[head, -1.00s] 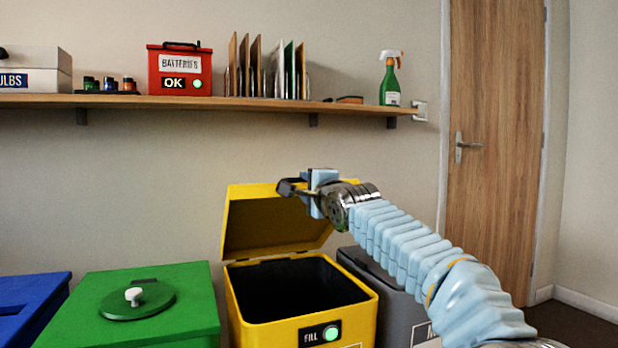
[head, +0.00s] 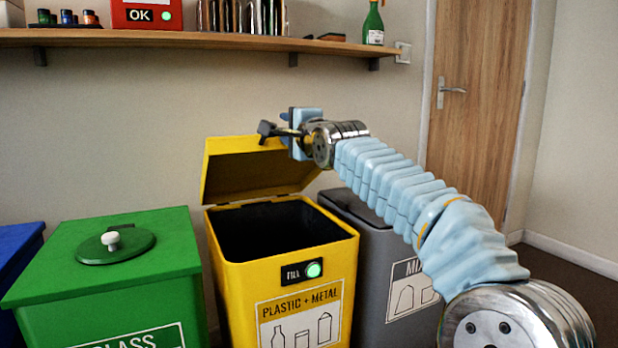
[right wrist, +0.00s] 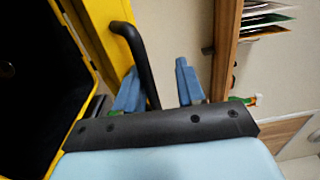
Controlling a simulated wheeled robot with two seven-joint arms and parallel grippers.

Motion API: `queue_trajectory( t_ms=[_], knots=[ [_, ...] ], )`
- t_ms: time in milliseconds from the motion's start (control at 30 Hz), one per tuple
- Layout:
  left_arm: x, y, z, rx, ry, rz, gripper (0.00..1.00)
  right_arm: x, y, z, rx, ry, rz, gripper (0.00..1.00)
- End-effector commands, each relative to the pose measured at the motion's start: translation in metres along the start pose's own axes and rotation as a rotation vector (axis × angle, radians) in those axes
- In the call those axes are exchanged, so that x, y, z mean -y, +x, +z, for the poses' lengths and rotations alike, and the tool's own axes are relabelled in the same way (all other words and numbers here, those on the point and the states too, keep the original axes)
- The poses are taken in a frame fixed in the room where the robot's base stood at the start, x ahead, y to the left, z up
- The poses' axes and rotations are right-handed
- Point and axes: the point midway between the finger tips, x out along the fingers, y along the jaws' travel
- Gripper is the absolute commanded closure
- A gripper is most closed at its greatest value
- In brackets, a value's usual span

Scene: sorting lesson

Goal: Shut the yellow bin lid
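The yellow bin (head: 300,262), labelled PLASTIC + METAL, stands in the middle of the head view. Its yellow lid (head: 228,180) is raised and tilted back, so the dark inside shows. My right gripper (head: 292,134) is at the lid's upper right edge. In the right wrist view its two blue fingers (right wrist: 160,92) are apart, with a black curved handle (right wrist: 128,45) between them, closer to the left finger. The lid (right wrist: 108,20) shows beside the handle. I cannot tell whether a finger touches the handle. My left gripper is out of view.
A green bin (head: 75,262) stands left of the yellow one and a grey bin (head: 345,208) right of it, behind my arm. A wooden shelf (head: 200,42) with several items runs along the wall above. A door (head: 475,80) is at the right.

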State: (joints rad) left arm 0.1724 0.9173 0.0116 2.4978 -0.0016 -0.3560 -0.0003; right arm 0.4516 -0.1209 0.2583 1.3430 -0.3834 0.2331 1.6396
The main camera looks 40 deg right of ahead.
Motion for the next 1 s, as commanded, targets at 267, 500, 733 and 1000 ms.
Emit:
queue_trajectory(
  t_ms=[267,500,733,1000],
  knots=[
    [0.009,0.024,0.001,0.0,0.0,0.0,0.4,-0.014,-0.021,0.0,-0.001,0.001,-0.004,0.63],
    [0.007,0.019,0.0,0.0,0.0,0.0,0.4,-0.02,-0.037,0.0,0.0,0.0,-0.002,0.63],
    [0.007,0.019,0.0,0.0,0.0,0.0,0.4,-0.032,-0.053,-0.001,-0.001,0.001,0.001,0.63],
    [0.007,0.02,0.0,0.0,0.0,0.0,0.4,-0.045,-0.07,-0.001,-0.001,0.002,0.006,0.63]
  ],
)
